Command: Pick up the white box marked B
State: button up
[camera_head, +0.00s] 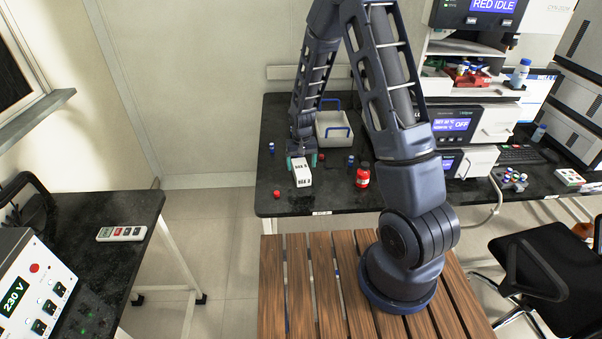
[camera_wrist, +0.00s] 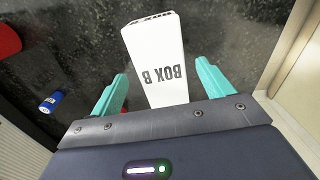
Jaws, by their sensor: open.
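The white box marked B (camera_head: 301,172) stands on the black bench top near its front left part. In the wrist view, the box (camera_wrist: 156,55) shows the text "BOX B" upside down and lies between the two teal fingers. My gripper (camera_head: 301,158) is open and is at the far end of the box. In the wrist view, my gripper (camera_wrist: 157,85) has a finger on each side of the box, with a visible gap on both sides. The lower end of the box is hidden behind the gripper body.
A red cap (camera_head: 277,194) and a blue-and-white vial (camera_head: 271,148) are to the left. A grey tray with blue handles (camera_head: 334,130) is behind. Instruments (camera_head: 462,127) fill the bench's right side.

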aim_at(301, 166)
jog(key=shift+w+a+f, duration=0.1)
jog(key=shift+f, duration=2.15)
jog(key=c, duration=1.2)
